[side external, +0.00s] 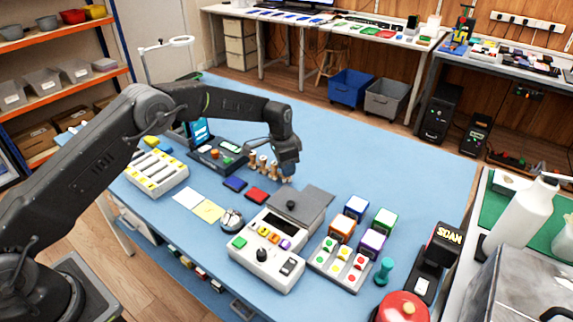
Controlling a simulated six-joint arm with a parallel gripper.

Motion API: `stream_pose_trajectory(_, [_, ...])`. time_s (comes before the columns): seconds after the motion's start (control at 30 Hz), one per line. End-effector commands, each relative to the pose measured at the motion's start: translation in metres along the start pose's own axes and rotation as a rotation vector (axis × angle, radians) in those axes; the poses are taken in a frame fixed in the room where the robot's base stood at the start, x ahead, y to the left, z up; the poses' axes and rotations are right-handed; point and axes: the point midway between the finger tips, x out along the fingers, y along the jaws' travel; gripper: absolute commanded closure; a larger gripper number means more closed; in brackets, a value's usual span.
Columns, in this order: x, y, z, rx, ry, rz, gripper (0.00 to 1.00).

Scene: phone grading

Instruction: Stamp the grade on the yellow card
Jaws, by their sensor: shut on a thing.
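The yellow card (208,211) lies flat on the blue bench mat, beside a white card (188,198). A blue ink pad (235,184) and a red ink pad (257,195) lie to the right of the cards. Several wooden-handled stamps (262,163) stand in a row just left of my gripper. My gripper (288,175) points down at the right end of this row, behind the red pad. It is shut on a stamp, mostly hidden by the fingers. I cannot tell whether that stamp touches the bench.
A grey device with a dial (265,268) and a grey plate (302,207) stand in front of my gripper. Coloured cubes (356,207), a button box (339,264) and a scanner (436,260) are at right. The mat behind is clear.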

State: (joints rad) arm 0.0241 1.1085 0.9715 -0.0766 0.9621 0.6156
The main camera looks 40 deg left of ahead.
Motion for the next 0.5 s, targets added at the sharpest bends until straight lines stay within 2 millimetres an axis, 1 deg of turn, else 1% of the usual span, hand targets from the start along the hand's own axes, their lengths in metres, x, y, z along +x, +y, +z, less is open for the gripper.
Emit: stream_pose_trajectory(0.5, [0.0058,0.0,0.0007,0.0,-0.001,0.0,0.9])
